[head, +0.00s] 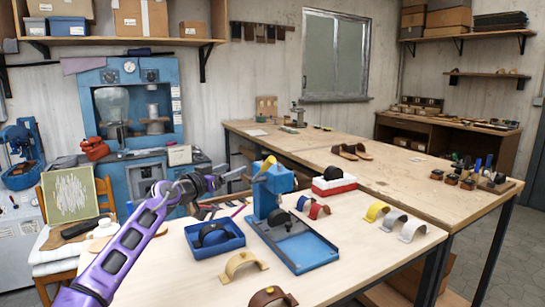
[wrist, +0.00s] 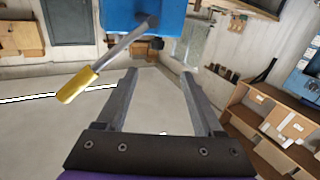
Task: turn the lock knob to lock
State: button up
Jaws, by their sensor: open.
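A blue bench press (head: 272,190) stands upright on a blue base on the near workbench, with a lever ending in a yellow handle (head: 264,167) at its top. I cannot clearly make out a lock knob in either view. In the wrist view, the blue press head (wrist: 172,12) is at the top, and the grey lever slants down left to its yellow handle (wrist: 77,85). My gripper (head: 246,173) is just left of the press head. In the wrist view my gripper (wrist: 159,74) is open, with nothing between its fingers; the lever lies outside them, to the left.
Around the press on the workbench (head: 372,258) are a blue tray (head: 213,242), a red-and-white box (head: 334,182) and several coloured straps. Small tools stand in a rack (head: 478,178) at the right. The bench's middle right is mostly clear.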

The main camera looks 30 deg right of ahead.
aim_at(264, 156)
jog(key=p+x, duration=0.1)
jog(key=x, duration=1.6)
jog(key=shift+d+f+p, duration=0.1)
jog(key=shift+d+p, duration=0.25)
jog(key=shift+d, duration=0.1)
grip_shut()
